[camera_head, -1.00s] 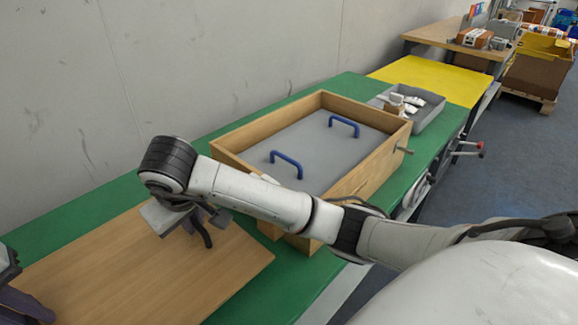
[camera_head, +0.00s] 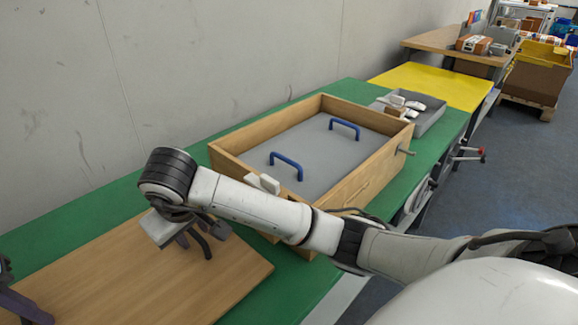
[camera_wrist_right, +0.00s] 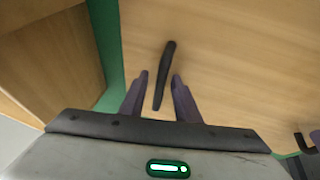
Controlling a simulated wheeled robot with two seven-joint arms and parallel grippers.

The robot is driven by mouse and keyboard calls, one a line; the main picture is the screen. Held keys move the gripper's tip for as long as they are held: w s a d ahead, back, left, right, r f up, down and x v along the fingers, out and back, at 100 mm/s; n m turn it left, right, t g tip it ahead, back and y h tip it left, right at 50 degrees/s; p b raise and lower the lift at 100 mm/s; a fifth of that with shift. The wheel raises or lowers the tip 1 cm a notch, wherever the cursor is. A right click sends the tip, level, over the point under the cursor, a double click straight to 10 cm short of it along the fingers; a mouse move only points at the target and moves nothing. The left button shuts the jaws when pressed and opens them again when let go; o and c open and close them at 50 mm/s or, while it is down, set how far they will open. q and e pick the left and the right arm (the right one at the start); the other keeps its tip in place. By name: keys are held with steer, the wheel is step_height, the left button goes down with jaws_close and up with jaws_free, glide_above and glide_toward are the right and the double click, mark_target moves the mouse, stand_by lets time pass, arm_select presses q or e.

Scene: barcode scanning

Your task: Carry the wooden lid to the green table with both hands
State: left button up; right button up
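The wooden lid (camera_head: 200,285) is a flat light-brown board at the lower left of the head view, on or just above the green table (camera_head: 85,217). My right gripper (camera_head: 197,244) is over the lid. In the right wrist view, the right gripper's fingers (camera_wrist_right: 158,90) are apart, one on each side of the lid's black handle (camera_wrist_right: 167,65), with gaps visible. The wooden lid (camera_wrist_right: 230,50) fills much of that view. My left gripper (camera_head: 22,305) is partly cut off at the lower left edge. Its fingertips and any grip are hidden.
An open wooden box (camera_head: 365,185) with a grey inside panel and two blue handles (camera_head: 287,163) stands beside the lid. A grey tray (camera_head: 432,116) with small items is behind it. A yellow table (camera_head: 440,85) lies farther back. A wall borders the left.

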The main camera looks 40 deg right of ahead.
steer(key=shift+r, duration=0.1)
arm_select(q)
step_height(320, 180, up, 11)
steer(key=a, duration=0.2)
steer(key=shift+f, duration=0.15)
arm_select(e)
steer(key=v, duration=1.2)
